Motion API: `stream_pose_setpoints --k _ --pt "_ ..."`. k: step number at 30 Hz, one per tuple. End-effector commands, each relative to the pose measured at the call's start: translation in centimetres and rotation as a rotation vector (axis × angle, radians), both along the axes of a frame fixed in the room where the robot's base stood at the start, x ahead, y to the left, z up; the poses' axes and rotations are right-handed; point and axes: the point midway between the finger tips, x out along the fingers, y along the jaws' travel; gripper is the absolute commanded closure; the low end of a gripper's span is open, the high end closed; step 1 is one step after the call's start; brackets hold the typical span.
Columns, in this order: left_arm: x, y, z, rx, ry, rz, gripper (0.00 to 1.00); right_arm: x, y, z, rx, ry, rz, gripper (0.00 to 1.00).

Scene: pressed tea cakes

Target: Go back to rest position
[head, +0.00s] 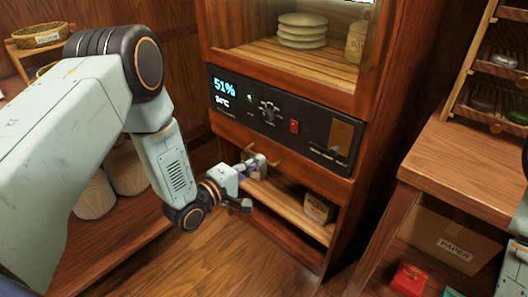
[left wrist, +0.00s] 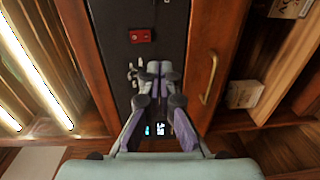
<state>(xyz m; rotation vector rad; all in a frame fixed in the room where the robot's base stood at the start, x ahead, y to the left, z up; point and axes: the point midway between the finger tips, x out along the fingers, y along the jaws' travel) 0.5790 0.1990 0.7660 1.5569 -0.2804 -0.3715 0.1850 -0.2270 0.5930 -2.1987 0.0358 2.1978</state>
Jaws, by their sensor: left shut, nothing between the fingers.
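My left arm reaches in from the left in the head view, toward the front of a wooden cabinet (head: 190,65). Its gripper (head: 262,163) is in front of the cabinet, below the black control panel (head: 280,118) and near a brass handle. In the left wrist view the gripper (left wrist: 158,68) has its fingertips together, with nothing between them, in front of the panel with its red switch (left wrist: 140,36). A brass handle (left wrist: 210,78) is to the right of the fingers, apart from them. My right gripper is not in view; only pale arm parts show at the right edge of the head view.
Stacked pale tea cakes (head: 302,30) and a jar (head: 358,40) stand inside the cabinet above the panel. A small box (head: 319,208) lies on its lower shelf. A wooden table (head: 465,160) stands at right, with a PAPER box (head: 450,240) beneath. Floor (head: 225,255) shows in front.

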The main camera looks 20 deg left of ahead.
Motion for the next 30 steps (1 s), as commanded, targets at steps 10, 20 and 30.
stream_pose_setpoints --k 10,20,30 --pt "-0.6 0.3 -0.1 0.0 0.001 0.0 1.0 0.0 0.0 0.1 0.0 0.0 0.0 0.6" --pt "-0.7 0.3 -0.2 0.046 -0.012 -0.004 1.0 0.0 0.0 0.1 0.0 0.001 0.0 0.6" --pt "-6.0 1.8 -8.9 0.685 0.177 -0.057 1.0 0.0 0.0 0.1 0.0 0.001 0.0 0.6"
